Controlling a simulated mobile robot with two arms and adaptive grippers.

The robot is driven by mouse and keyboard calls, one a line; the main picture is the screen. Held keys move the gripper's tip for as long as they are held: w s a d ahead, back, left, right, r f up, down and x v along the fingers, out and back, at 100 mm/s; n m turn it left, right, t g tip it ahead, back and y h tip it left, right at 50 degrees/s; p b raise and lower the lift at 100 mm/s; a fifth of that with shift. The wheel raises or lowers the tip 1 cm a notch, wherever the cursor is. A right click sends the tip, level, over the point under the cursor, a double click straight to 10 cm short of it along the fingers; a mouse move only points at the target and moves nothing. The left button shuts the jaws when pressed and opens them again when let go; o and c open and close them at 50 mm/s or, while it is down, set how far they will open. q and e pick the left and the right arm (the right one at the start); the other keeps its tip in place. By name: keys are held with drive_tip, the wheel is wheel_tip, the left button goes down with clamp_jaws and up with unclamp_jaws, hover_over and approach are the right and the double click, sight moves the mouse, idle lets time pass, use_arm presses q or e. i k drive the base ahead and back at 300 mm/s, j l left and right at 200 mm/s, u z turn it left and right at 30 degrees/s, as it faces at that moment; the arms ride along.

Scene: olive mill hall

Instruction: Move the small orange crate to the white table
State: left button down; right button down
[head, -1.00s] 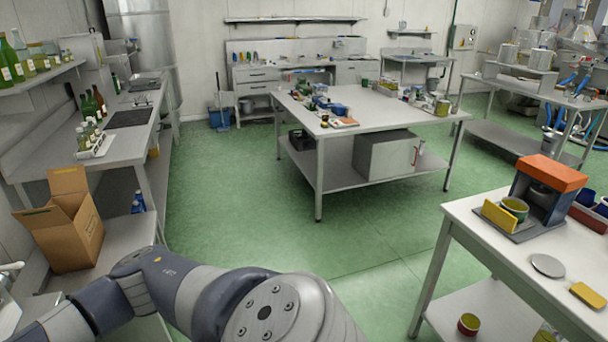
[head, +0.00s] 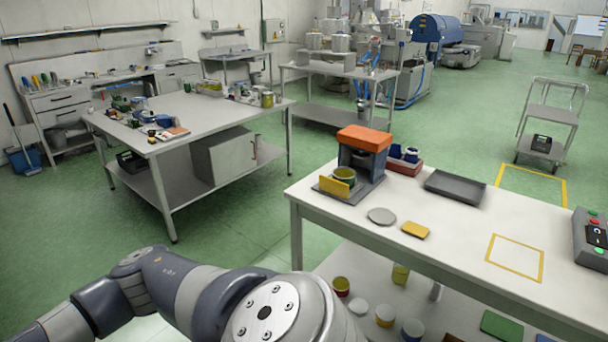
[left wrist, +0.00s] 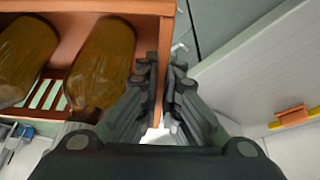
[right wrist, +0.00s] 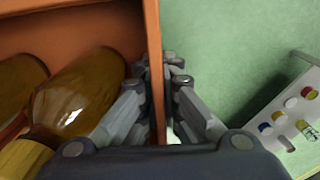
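The small orange crate holds bottles of amber-brown liquid. Its orange wall shows in the left wrist view (left wrist: 160,45) and the right wrist view (right wrist: 153,40); the head view does not show it. My left gripper (left wrist: 164,75) has its fingers on both sides of one crate wall, closed on it. My right gripper (right wrist: 159,78) is likewise closed on another part of the crate's wall. Neither gripper shows in the head view, only an arm of mine at the bottom. A white-topped table (head: 455,240) stands at the right in the head view, with an empty yellow-outlined square (head: 514,257) on it.
On the white table are an orange-topped device (head: 358,165), a dark tray (head: 455,187), a grey disc (head: 381,216), a yellow block (head: 416,230) and a button box (head: 590,240). Another worktable (head: 205,118) stands left, a trolley (head: 549,115) behind right. Green floor is open between them.

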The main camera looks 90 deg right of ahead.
sight(502, 256)
drive_tip(key=z, duration=3.2)
drive_tip(key=i+l+z, duration=0.1)
drive_tip(key=z, duration=0.8)
drive_tip(key=i, duration=1.5)
